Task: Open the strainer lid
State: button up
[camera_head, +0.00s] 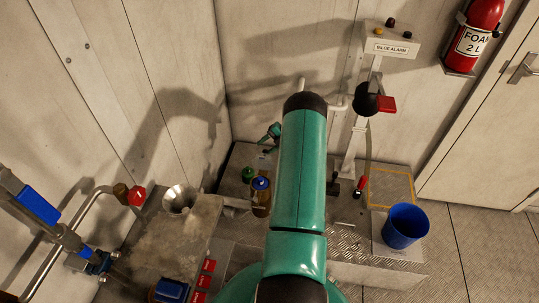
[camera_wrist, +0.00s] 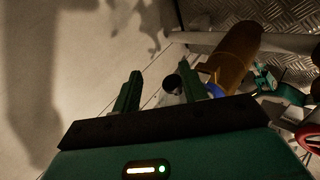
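My gripper (camera_wrist: 160,68) shows in the wrist view with its two green fingers apart. A short grey cylinder with a dark round end (camera_wrist: 173,84) shows between and beyond them; I cannot tell whether they touch it. An amber cylinder (camera_wrist: 236,50) lies across the view to the right, with a blue part (camera_wrist: 213,90) near the right finger. In the head view, an amber container (camera_head: 261,203) with a blue top (camera_head: 261,183) stands left of my arm. I cannot tell for sure which part is the strainer lid. My arm hides the middle of the head view.
A red handwheel (camera_wrist: 309,137) is at the wrist view's right edge. In the head view, a blue bucket (camera_head: 405,226) stands right, a metal funnel (camera_head: 179,199) left, and a bilge alarm box (camera_head: 391,40) on a post behind. Open floor (camera_head: 480,235) is at the right.

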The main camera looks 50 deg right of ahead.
jog(key=s+a+r, duration=0.1)
jog(key=a+r, duration=0.1)
jog(key=r, duration=0.1)
jog(key=s+a+r, duration=0.1)
jog(key=r, duration=0.1)
jog(key=shift+s, duration=0.35)
jog(key=s+a+r, duration=0.4)
jog(key=s+a, duration=0.2)
jog(key=shift+s+a, duration=0.2)
jog(key=shift+a, duration=0.1)
jog(key=w+a+r+n+g+h, duration=0.1)
jog(key=w+a+r+n+g, duration=0.1)
jog(key=a+r+n, duration=0.85)
jog(key=w+a+r+n+g, duration=0.2)
jog(key=w+a+r+n, duration=0.1)
jog(key=a+r+n, duration=0.8)
jog(key=s+a+r+n+h, duration=0.1)
jog(key=s+a+r+n, duration=0.2)
jog(key=n, duration=0.6)
jog(key=s+a+r+n+t+h, duration=0.1)
jog(key=s+a+r+n+h, duration=0.1)
jog(key=s+a+r+n, duration=0.2)
jog(key=s+a+r+n+t+h, duration=0.1)
jog(key=s+a+r+n, duration=0.3)
jog(key=a+n, duration=0.6)
jog(key=s+n, duration=0.2)
jog(key=n, duration=0.3)
jog(key=shift+s+a+h, duration=0.25)
jog(key=shift+s+h, duration=0.1)
jog(key=shift+h, duration=0.05)
